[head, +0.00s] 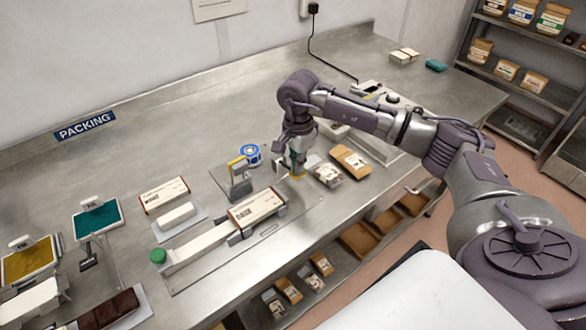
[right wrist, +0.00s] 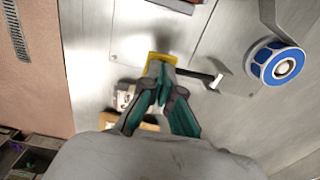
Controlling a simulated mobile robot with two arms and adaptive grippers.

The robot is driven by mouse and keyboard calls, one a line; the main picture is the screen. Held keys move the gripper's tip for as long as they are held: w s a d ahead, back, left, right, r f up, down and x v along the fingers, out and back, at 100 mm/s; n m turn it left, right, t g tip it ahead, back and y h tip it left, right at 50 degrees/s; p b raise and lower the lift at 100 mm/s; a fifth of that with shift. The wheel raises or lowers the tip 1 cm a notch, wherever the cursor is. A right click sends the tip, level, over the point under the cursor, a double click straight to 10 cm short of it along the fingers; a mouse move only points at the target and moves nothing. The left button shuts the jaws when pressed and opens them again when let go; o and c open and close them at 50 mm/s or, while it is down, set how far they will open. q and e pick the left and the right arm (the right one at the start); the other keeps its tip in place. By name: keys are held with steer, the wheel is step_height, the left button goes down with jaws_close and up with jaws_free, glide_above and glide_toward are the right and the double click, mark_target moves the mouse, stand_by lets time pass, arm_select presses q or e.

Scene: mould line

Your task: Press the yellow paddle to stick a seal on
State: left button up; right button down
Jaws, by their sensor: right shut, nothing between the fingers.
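The yellow paddle (right wrist: 154,57) shows in the right wrist view at the closed fingertips of my right gripper (right wrist: 160,72), which partly cover it. A blue seal roll (head: 250,154) sits beside a grey bracket (head: 240,188); the roll also shows in the right wrist view (right wrist: 279,65). A labelled white carton (head: 257,208) lies in the track left of my gripper. My left gripper is not in view.
Right of my gripper are a clear pack (head: 327,175) and a brown pack (head: 351,161). A white carton (head: 164,194), a green tray (head: 97,218) and a yellow tray (head: 27,262) stand at the left.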

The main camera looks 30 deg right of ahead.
steer(key=shift+f+b, duration=1.5)
steer(key=shift+f, duration=0.55)
steer(key=shift+s, duration=0.15)
steer(key=shift+r, duration=0.1)
steer(key=shift+r+p, duration=0.55)
steer(key=shift+r, duration=0.15)
steer(key=shift+w+r+p, duration=0.2)
steer(key=shift+r+p, duration=2.1)
steer(key=shift+r, duration=2)
